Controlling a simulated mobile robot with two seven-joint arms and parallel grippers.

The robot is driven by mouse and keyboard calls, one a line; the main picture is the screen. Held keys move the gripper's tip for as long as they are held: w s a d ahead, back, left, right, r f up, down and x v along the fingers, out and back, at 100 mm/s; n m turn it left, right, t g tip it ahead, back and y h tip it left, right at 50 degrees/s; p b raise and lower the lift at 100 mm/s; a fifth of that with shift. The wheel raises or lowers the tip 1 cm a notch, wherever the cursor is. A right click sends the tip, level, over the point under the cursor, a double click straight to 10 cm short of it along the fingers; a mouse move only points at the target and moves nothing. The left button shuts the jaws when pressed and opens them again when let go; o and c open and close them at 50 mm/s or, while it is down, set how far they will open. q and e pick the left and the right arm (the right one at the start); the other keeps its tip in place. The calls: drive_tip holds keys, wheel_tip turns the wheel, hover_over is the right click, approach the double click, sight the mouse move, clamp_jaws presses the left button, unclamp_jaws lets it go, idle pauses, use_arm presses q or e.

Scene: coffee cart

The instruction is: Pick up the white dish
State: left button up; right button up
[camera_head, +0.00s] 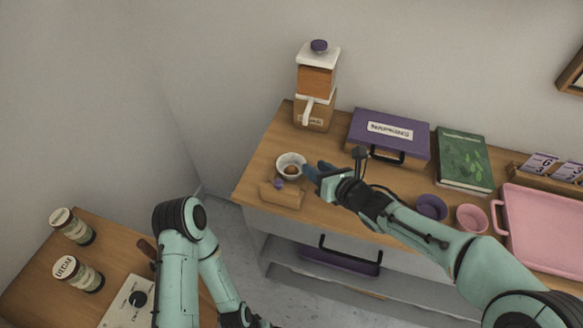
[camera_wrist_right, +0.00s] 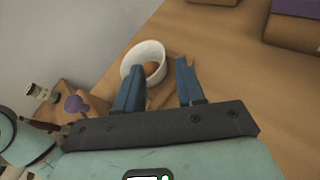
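The white dish (camera_head: 285,160) is a small round bowl near the left end of the wooden counter, with something brown inside. It also shows in the right wrist view (camera_wrist_right: 133,58), just beyond the fingertips. My right gripper (camera_head: 310,174) is at the dish's right side in the head view. In the right wrist view its two blue fingers (camera_wrist_right: 160,66) are apart with nothing gripped between them. The left finger overlaps the dish's near edge in that view; I cannot tell whether they touch. My left gripper (camera_head: 245,319) is low at the bottom edge, its fingers not clear.
A wooden block with a purple knob (camera_head: 278,185) stands close in front of the dish. A grinder (camera_head: 316,82), a purple napkin box (camera_head: 376,144), a green book (camera_head: 463,158), two small cups (camera_head: 431,206) and a pink tray (camera_head: 545,230) occupy the counter. Jars stand on the left table.

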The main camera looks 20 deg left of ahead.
sight(300, 158)
drive_tip(key=p+x, duration=0.1)
drive_tip(key=x, duration=0.5)
drive_tip(key=shift+w+f, duration=0.15)
drive_tip(key=shift+w, duration=0.05)
clamp_jaws()
